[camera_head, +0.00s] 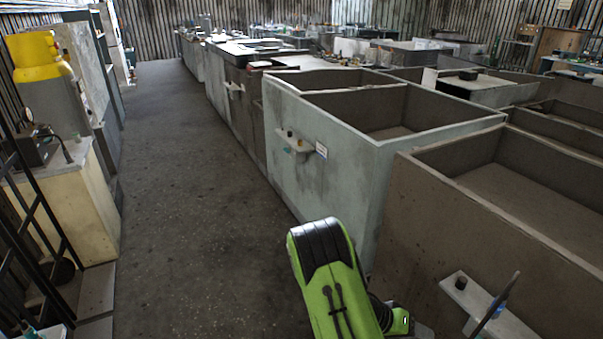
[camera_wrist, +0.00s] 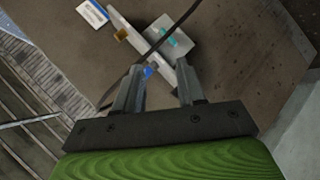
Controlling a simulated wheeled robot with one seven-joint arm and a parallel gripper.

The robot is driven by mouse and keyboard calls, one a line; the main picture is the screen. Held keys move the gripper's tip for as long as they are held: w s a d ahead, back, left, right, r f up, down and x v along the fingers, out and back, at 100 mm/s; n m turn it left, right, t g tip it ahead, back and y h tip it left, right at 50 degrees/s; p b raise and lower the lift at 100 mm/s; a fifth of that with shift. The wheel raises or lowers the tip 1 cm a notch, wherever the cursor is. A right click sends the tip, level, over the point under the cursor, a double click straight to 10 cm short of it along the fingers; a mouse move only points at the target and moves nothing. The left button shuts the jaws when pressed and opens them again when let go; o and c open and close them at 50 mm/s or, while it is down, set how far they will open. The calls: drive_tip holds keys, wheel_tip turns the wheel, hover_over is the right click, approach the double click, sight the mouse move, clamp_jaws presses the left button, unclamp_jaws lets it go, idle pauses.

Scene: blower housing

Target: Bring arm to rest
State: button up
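My green and black arm (camera_head: 332,275) is bent in the lower middle of the head view, in front of the concrete tanks. My gripper (camera_wrist: 160,72) shows in the wrist view with its two grey fingers apart. Nothing is seen clasped between them. Beyond the fingertips is a small pale wall shelf (camera_wrist: 142,47) with a brown knob and a teal item on it. A thin dark curved strip crosses the view behind the fingers, with a small blue patch near the left fingertip. The gripper's fingers are not visible in the head view.
A pale tank (camera_head: 325,185) and a brown tank (camera_head: 425,215) stand close on the right. A small ledge (camera_head: 490,308) juts from the brown one. A clear floor aisle (camera_head: 185,190) runs along the left. A cream cabinet (camera_head: 75,205) and black railing stand at far left.

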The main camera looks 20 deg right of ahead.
drive_tip(key=w+a+r+t+y+p, duration=0.1)
drive_tip(key=a+r+t+y+p, duration=0.15)
drive_tip(key=a+r+y, duration=0.5)
drive_tip(key=s+a+r+n+t+y+p, duration=0.1)
drive_tip(key=s+a+r+n+t, duration=0.2)
drive_tip(key=a+r, duration=0.5)
drive_tip(key=s+a+r+n+t+y+p, duration=0.1)
drive_tip(key=s+a+r+n+t, duration=0.3)
drive_tip(key=s+a+r, duration=0.4)
wheel_tip(320, 180, up, 6)
drive_tip(key=shift+a+n+y, duration=0.15)
drive_tip(key=shift+n+y, duration=0.4)
drive_tip(key=shift+n, duration=0.15)
